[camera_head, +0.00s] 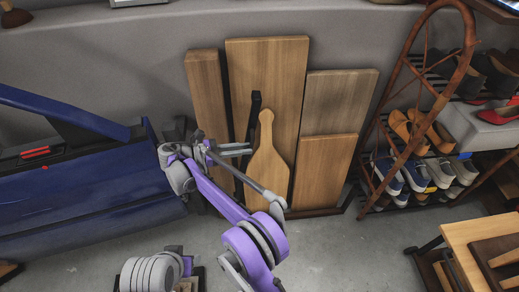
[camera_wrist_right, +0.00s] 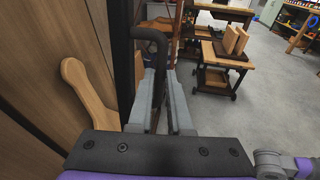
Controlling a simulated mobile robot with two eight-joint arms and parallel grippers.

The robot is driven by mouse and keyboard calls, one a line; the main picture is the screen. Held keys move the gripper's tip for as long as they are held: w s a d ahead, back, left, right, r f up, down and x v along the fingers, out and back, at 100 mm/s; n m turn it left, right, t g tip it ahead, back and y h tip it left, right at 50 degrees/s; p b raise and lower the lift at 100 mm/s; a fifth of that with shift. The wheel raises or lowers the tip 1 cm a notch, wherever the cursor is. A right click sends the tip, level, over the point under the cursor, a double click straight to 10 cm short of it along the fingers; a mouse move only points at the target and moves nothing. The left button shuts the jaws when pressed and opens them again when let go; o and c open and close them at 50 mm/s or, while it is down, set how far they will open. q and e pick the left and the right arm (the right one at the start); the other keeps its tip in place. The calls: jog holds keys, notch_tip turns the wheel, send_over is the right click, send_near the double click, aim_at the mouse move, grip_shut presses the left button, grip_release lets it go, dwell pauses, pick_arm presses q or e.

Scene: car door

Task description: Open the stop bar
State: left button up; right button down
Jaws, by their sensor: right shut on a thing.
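The stop bar (camera_head: 254,104) is a thin dark bar standing nearly upright in front of the leaning wooden boards. In the right wrist view the bar (camera_wrist_right: 152,38) has a bent upper end and runs down between my fingers. My right gripper (camera_head: 246,149) reaches it from the left in the head view, its fingers level and across the bar. In the wrist view this gripper (camera_wrist_right: 160,104) has one finger on each side of the bar and is shut on it. The part of the bar between the fingers is partly hidden.
Wooden boards (camera_head: 335,103) and a paddle-shaped board (camera_head: 266,165) lean on the wall behind the bar. A shoe rack (camera_head: 415,80) stands at right, a small wooden table (camera_head: 485,235) in front. Floor between is clear.

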jog(key=shift+h, duration=0.6)
jog(key=shift+w+p+v, duration=0.2)
jog(key=shift+v, duration=1.15)
jog(key=shift+w+p+v, duration=0.15)
jog(key=shift+w+v, duration=0.05)
jog(key=shift+v, duration=1.15)
jog(key=shift+a+f, duration=0.15)
jog(key=shift+a, duration=0.05)
jog(key=c, duration=0.8)
grip_release()
jog(key=shift+c, duration=0.2)
notch_tip(320, 180, up, 10)
jog(key=p, duration=0.8)
